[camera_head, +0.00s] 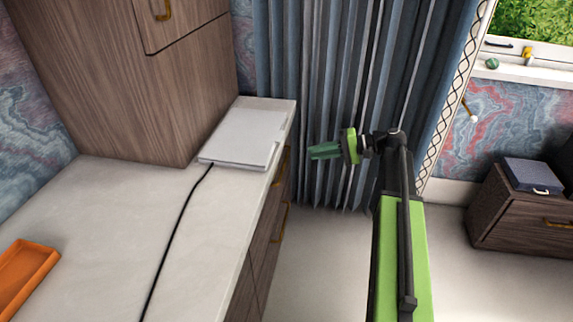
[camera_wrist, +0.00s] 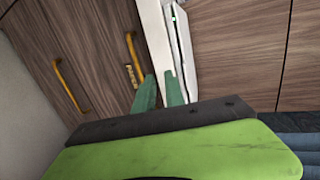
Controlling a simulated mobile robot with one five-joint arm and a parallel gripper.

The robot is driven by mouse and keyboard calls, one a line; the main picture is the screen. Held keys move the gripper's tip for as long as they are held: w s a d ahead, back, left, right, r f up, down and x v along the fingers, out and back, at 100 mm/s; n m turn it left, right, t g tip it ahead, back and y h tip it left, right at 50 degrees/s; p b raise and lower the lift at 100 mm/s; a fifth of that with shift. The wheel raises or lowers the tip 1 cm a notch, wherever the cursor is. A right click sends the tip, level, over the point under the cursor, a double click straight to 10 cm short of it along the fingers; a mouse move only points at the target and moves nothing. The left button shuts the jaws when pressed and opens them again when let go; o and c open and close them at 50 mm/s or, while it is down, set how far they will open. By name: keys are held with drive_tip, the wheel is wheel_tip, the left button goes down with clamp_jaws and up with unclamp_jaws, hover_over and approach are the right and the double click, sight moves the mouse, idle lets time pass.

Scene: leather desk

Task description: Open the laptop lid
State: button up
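The laptop (camera_head: 238,138) is a thin light-grey slab lying closed on the pale counter (camera_head: 120,225), at its far end beside the wooden cabinet. In the wrist view the laptop (camera_wrist: 183,45) shows edge-on as a narrow strip beyond the fingertips. My gripper (camera_head: 312,152) is to the right of the laptop, out past the counter's edge and apart from it. Its two green fingers point toward the laptop. In the wrist view my gripper (camera_wrist: 161,76) has a narrow gap between the fingers, with nothing held in it.
A tall wooden cabinet (camera_head: 130,70) stands left of the laptop. A black cable (camera_head: 178,230) runs from the laptop along the counter. An orange tray (camera_head: 22,275) lies at left. Drawers with brass handles (camera_head: 279,222) face the open floor. Blue curtains (camera_head: 330,80) hang behind my gripper.

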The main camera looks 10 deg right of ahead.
drive_tip(key=w+d+t+y+b, duration=0.1)
drive_tip(key=d+t+y+b, duration=0.15)
drive_tip(key=d, duration=0.45)
drive_tip(key=r+x, duration=0.1)
drive_tip(key=x, duration=1.6)
drive_tip(key=shift+w+r, duration=0.15)
drive_tip(key=shift+r, duration=0.2)
drive_tip(key=shift+c, duration=0.4)
clamp_jaws()
